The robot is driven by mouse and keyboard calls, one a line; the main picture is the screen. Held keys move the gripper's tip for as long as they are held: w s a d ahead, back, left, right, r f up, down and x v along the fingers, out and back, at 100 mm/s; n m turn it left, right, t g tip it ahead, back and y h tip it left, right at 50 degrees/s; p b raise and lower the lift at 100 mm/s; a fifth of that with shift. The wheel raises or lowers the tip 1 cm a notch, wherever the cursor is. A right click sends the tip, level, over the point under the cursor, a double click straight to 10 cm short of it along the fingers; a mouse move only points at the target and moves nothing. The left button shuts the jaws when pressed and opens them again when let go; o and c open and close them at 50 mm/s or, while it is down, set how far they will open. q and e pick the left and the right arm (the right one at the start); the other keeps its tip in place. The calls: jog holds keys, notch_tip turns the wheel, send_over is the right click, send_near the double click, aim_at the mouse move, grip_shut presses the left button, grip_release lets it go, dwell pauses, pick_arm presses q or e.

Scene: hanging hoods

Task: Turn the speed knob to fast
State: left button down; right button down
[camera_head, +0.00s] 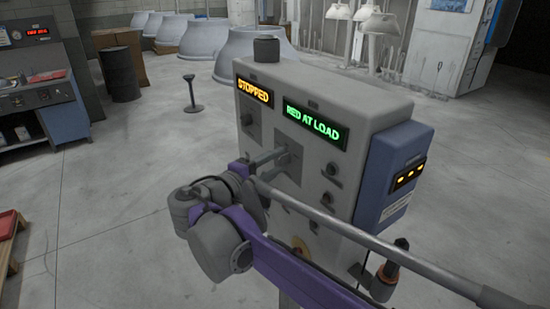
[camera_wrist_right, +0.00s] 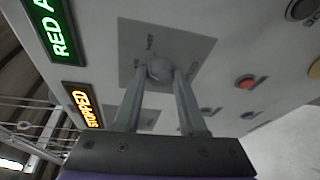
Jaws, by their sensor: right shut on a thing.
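The fingers hide the knob in the head view. My left gripper is not in view.
Other knobs (camera_head: 335,169) and a red button (camera_wrist_right: 245,82) are on the same panel. A blue box (camera_head: 397,165) with orange lights is fixed to its side. Large grey hoods (camera_head: 252,52) stand behind. The floor to the left is mostly clear.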

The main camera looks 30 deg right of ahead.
jog(key=m+p, duration=0.1)
jog(key=m, duration=0.2)
jog(key=shift+t+h, duration=0.3)
jog(key=shift+h, duration=0.1)
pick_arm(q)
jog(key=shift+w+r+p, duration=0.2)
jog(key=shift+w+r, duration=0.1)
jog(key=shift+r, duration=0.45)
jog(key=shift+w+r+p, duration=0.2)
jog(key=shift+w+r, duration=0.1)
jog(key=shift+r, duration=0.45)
pick_arm(e)
jog(key=shift+f+m+h, duration=0.15)
jog(key=shift+m+h, duration=0.35)
jog(key=shift+m, duration=1.2)
jog(key=shift+c, duration=2.3)
grip_release()
jog(key=shift+a, duration=0.1)
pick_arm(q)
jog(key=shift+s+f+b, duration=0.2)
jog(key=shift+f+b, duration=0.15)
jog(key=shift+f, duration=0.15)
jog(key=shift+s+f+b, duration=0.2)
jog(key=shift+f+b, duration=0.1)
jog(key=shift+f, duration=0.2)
pick_arm(e)
jog(key=v, duration=1)
jog(key=shift+s+a, duration=0.2)
jog(key=shift+a, duration=0.05)
jog(key=shift+f, duration=0.2)
